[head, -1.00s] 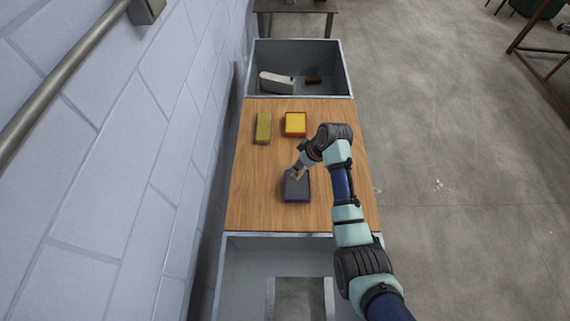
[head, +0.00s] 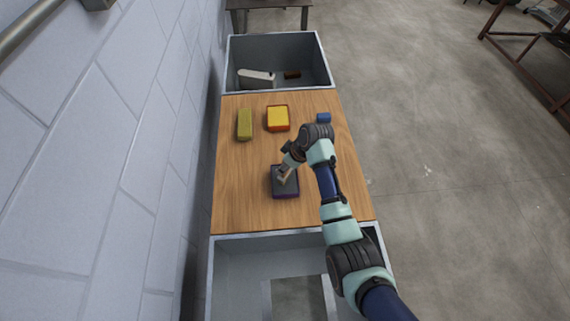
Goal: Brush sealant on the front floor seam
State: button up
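My gripper (head: 284,178) is over a dark purple tray with a grey inside (head: 286,189) on the wooden board (head: 245,190). Its fingertips are small and overlap the tray, so I cannot tell whether it is open, shut or holding a brush. I cannot tell whether it touches the tray. The near grey duct section (head: 237,262) is at the bottom, with a rectangular opening or panel (head: 298,296) in its floor. My arm covers part of its right side. I cannot make out the front floor seam or any sealant on it.
An olive block (head: 244,124), a yellow piece in an orange-red tray (head: 278,117) and a small blue block (head: 323,118) are on the board. A far grey box (head: 318,62) holds a white piece (head: 257,79) and a brown block (head: 292,75). A block wall (head: 100,150) runs along the left.

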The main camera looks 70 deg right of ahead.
jog(key=shift+f, duration=0.65)
dwell(1.9)
jog(key=shift+r, duration=0.1)
notch_tip(320, 180, up, 7)
jog(key=p, duration=0.6)
jog(key=shift+r+p, duration=0.1)
jog(key=shift+p, duration=0.25)
